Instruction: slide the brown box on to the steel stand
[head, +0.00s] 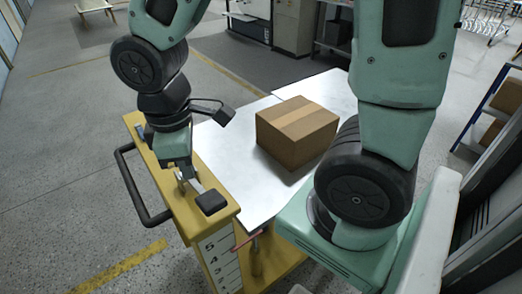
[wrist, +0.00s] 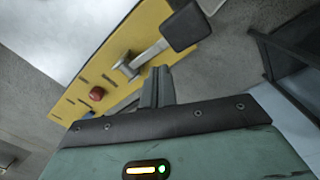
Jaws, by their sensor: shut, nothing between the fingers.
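The brown box (head: 297,133), closed with a paler tape strip, rests upright on a pale metal top (head: 230,160) in the head view. A second metal surface (head: 325,87) lies behind, past a visible seam; I take it for the steel stand. The box hides part of where the two meet. My gripper (head: 182,182) is at the yellow end of the near cart, well left of the box and not touching it. Its fingers (wrist: 157,86) are shut and empty in the wrist view, close to a black-padded lever (head: 211,202). Contact with the lever cannot be told.
The yellow cart end (head: 222,203) carries a black tube handle (head: 132,185) and numbered labels. The lever pad (wrist: 185,27) and a red knob (wrist: 97,93) show in the wrist view. A shelf with boxes (head: 507,97) stands right. Open floor (head: 60,140) lies left.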

